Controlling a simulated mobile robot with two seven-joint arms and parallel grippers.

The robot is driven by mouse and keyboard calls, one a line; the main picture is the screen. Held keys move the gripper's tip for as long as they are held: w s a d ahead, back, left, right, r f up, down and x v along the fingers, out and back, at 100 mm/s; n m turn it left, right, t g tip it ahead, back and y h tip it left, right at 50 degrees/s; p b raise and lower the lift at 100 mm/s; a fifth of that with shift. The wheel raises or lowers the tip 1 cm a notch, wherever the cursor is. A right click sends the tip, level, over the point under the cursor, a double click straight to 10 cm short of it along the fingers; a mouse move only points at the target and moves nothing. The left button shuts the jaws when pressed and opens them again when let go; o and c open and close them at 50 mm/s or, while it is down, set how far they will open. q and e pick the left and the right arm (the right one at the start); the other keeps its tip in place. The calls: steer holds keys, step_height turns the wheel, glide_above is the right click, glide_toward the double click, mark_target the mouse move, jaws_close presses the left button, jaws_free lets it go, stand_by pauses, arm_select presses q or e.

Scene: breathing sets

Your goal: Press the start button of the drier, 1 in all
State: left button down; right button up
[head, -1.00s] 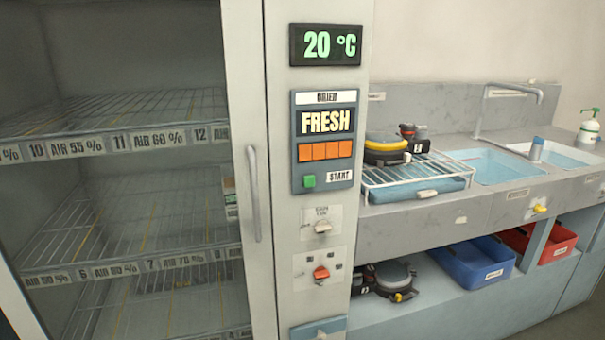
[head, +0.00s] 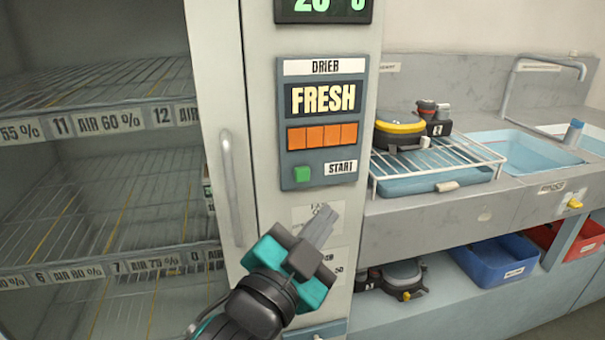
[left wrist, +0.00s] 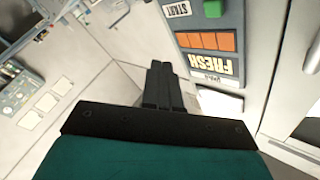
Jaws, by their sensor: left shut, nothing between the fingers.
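The drier panel (head: 290,120) is on the front of a pale cabinet post. It reads DRIER and FRESH, with a row of orange blocks below. The green start button (head: 302,174) is at its lower left, beside the START label. In the left wrist view the panel appears upside down, with the green button (left wrist: 213,9) at the top edge. My left gripper (head: 326,218) is shut and empty, below and slightly right of the button, apart from it. It also shows in the left wrist view (left wrist: 160,66). My right gripper is not in view.
A door handle (head: 231,188) stands out left of the panel. Wire shelves (head: 120,200) fill the open-looking cabinet at left. Blue (head: 490,262) and red bins sit below. Space before the panel is free.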

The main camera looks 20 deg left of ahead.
mark_target(302, 174)
arm_select(q)
steer(key=shift+w, duration=0.1)
steer(key=w+a, duration=0.5)
steer(key=w, duration=0.2)
steer(key=shift+p, duration=0.35)
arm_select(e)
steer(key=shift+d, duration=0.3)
arm_select(q)
steer(key=shift+w, duration=0.1)
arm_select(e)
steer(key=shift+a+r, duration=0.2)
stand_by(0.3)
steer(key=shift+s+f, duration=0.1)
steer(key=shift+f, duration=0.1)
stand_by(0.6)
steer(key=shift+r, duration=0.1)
arm_select(q)
steer(key=shift+w+a+p, duration=0.2)
steer(key=shift+w+p, duration=0.1)
steer(key=shift+w, duration=0.05)
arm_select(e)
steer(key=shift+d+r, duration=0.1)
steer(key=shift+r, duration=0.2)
